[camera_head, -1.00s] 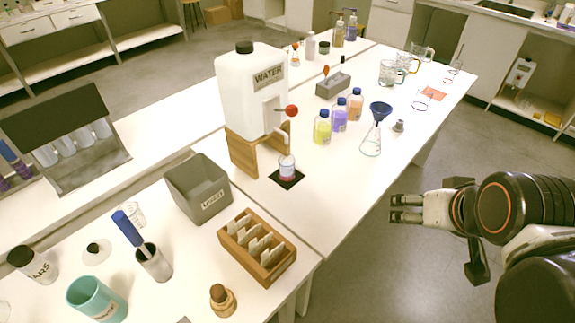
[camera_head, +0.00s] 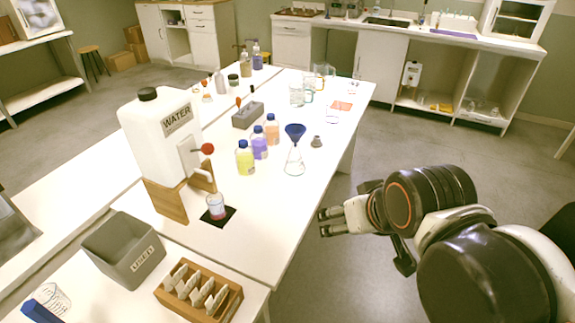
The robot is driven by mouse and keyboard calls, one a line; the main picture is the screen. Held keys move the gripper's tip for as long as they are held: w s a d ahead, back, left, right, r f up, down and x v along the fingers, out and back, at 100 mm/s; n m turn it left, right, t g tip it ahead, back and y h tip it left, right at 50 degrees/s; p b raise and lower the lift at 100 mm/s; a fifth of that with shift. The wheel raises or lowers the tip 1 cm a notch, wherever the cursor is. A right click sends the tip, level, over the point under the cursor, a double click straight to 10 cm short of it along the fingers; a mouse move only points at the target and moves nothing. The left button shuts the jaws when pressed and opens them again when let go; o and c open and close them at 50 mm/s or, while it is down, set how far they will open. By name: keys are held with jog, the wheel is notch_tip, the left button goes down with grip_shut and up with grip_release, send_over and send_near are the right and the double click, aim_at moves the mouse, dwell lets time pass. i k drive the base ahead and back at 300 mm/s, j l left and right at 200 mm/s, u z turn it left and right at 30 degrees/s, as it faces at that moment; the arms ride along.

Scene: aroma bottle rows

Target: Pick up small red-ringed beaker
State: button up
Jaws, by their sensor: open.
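Several clear beakers stand on the white bench, and I cannot tell for certain which is the small red-ringed one. A small clear beaker (camera_head: 332,117) stands beside an orange-red mat toward the far end; its ring is too small to tell. Another small glass (camera_head: 355,83) with a rod stands farther back. A small beaker with pinkish red in its lower part (camera_head: 216,208) stands on a black pad under the water tank's tap. My gripper (camera_head: 323,222) is open and empty, pointing left, beyond the bench's right edge and apart from all glassware.
The water tank (camera_head: 160,130) stands on a wooden stand. Blue-capped bottles (camera_head: 259,143) and a flask with a blue funnel (camera_head: 294,155) stand mid-bench. Larger mugs (camera_head: 297,95) stand near the orange-red mat (camera_head: 342,105). A grey bin (camera_head: 124,252) is front left. Open floor lies right of the bench.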

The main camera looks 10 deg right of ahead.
aim_at(214, 202)
jog(key=k+j, duration=0.15)
jog(key=j, duration=0.2)
jog(key=k+j, duration=0.1)
jog(key=j, duration=0.3)
jog(key=k+j, duration=0.15)
jog(key=j, duration=0.2)
jog(key=k+j, duration=0.1)
jog(key=j, duration=0.25)
